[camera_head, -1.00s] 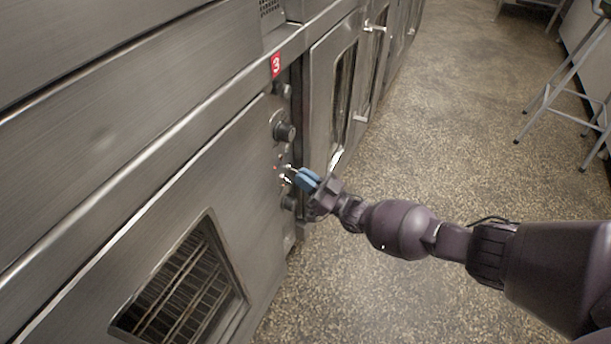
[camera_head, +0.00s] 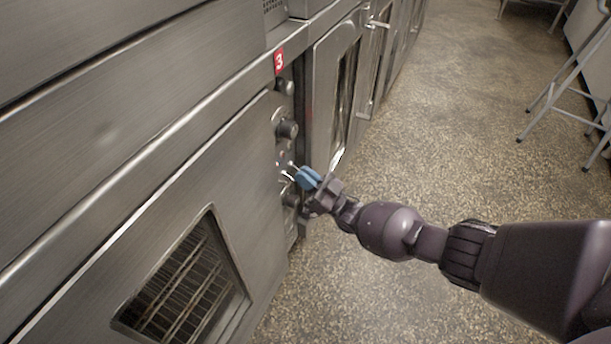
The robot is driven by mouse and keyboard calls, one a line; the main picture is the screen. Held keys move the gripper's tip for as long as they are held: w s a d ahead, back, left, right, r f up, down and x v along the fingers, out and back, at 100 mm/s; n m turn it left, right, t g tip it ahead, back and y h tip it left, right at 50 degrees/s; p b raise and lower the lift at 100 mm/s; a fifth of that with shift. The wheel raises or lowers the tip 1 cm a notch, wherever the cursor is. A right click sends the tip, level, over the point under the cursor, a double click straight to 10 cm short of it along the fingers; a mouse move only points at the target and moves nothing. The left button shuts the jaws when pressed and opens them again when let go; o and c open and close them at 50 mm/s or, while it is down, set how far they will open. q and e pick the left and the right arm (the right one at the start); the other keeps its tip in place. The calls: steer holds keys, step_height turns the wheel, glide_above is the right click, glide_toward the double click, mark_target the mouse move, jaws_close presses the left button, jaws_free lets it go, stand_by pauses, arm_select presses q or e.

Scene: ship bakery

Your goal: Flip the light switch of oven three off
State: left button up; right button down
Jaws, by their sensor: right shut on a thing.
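Oven three (camera_head: 150,215) fills the left side, marked by a red label with a white 3 (camera_head: 279,61). Its control panel runs down its right edge, with dark round knobs (camera_head: 287,129) and small switches (camera_head: 287,175) between the knobs. My right gripper (camera_head: 294,171) is at the panel, just below the middle knob, with its blue fingers against or very near the small switches. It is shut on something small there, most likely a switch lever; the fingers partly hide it. My left gripper is not in view.
Another oven door with a glass window and handles (camera_head: 366,110) stands right beyond the panel. A grey metal stool (camera_head: 560,95) stands at the upper right. The speckled floor (camera_head: 450,110) between is clear.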

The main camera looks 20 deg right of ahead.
steer(key=c, duration=1.3)
jaws_free()
steer(key=shift+o, duration=0.3)
steer(key=shift+s+f, duration=0.1)
steer(key=v, duration=1)
steer(key=shift+s+d+f, duration=0.15)
steer(key=shift+s+f, duration=0.05)
